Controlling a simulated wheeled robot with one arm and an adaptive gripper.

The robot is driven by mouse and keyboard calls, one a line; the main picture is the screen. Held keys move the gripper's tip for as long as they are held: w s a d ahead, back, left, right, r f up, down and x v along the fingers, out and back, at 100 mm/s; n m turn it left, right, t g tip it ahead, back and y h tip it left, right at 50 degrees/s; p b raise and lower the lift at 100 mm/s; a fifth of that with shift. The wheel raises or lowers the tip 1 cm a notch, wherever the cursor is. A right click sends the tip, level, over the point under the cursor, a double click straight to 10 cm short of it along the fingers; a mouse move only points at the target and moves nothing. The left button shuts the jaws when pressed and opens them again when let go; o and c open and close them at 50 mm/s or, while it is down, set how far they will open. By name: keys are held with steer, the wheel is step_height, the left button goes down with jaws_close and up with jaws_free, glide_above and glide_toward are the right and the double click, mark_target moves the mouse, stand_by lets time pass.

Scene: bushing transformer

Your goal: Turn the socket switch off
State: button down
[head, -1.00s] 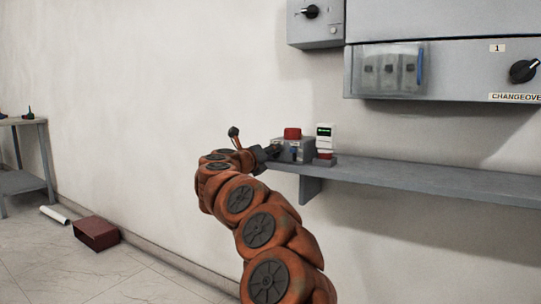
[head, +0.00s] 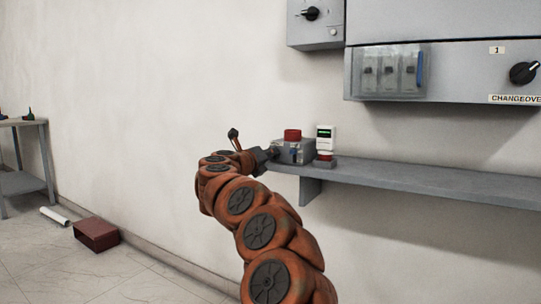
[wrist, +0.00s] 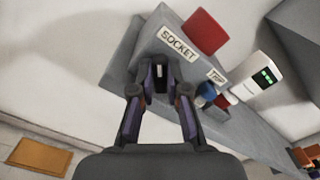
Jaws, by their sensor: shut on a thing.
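A grey socket box (head: 282,152) with a red cap (head: 292,135) on top stands at the left end of a wall shelf. In the wrist view the box (wrist: 150,45) shows its "SOCKET" label (wrist: 178,45), and the red cap (wrist: 204,32) is above it. My gripper (wrist: 160,80) is at the front face of the box, below that label, with its fingertips closed around the small socket switch (wrist: 158,70). The fingers hide most of the switch, so its position cannot be told. In the head view my gripper (head: 268,155) touches or nearly touches the box's left side.
A "TRIP" label (wrist: 216,77) and a blue knob (wrist: 206,92) sit just right of my fingers. A white meter with a green display (head: 326,138) stands beside the box on the grey shelf (head: 420,182). Grey cabinets (head: 440,75) hang above. A dark red box (head: 96,235) lies on the floor.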

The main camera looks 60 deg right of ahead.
steer(key=shift+r, duration=0.1)
steer(key=shift+n+p, duration=4.9)
steer(key=shift+p, duration=1.55)
steer(key=shift+s+d+f, duration=0.1)
steer(key=shift+f, duration=0.1)
steer(key=c, duration=1.2)
jaws_free()
steer(key=shift+o, duration=0.2)
